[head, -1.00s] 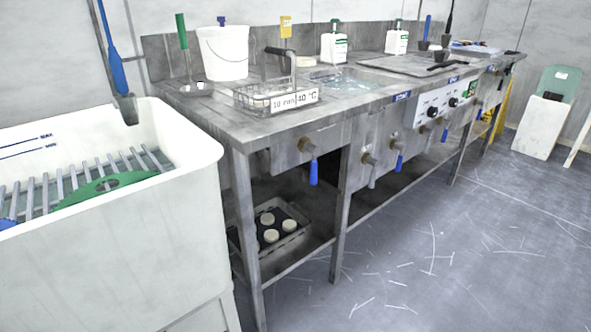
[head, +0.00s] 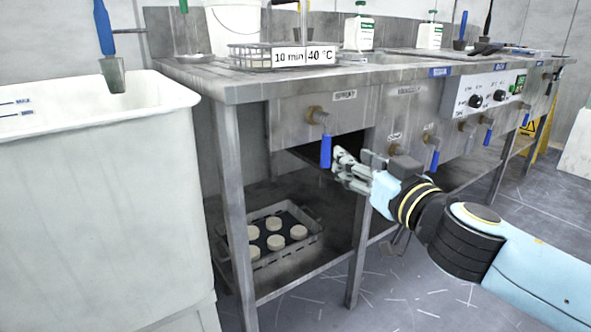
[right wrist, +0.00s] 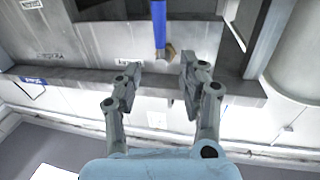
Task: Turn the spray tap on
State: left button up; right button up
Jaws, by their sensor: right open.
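The spray tap has a brass body and a blue lever handle (head: 326,152) that hangs straight down. It sits on the bench front at the left, beside a small label (head: 345,95) that seems to read SPRAY. My right gripper (head: 341,164) is open and empty, just right of the lever's lower end. In the right wrist view the blue lever (right wrist: 159,24) lies ahead of the gap between the open fingers (right wrist: 161,68), with no clear contact. My left gripper is out of view.
More blue-handled taps (head: 434,158) line the bench front to the right, near a control panel (head: 487,96). A white tub (head: 95,190) stands at the left. A tray of pale discs (head: 308,246) is on the lower shelf. A wire basket (head: 245,58) stands on the bench.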

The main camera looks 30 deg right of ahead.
aim_at(329, 152)
jog(key=w, duration=0.3)
jog(key=w+f+p, duration=0.1)
jog(key=w, duration=0.2)
jog(key=w+d, duration=0.1)
jog(key=w, duration=0.3)
jog(key=shift+d+f, duration=0.1)
jog(key=shift+f, duration=0.3)
jog(key=shift+w+f, duration=0.1)
jog(key=shift+w, duration=0.3)
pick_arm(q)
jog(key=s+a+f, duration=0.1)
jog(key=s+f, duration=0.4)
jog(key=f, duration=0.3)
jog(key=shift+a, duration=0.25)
pick_arm(e)
jog(key=shift+c, duration=0.3)
grip_shut()
jog(key=shift+f, duration=0.15)
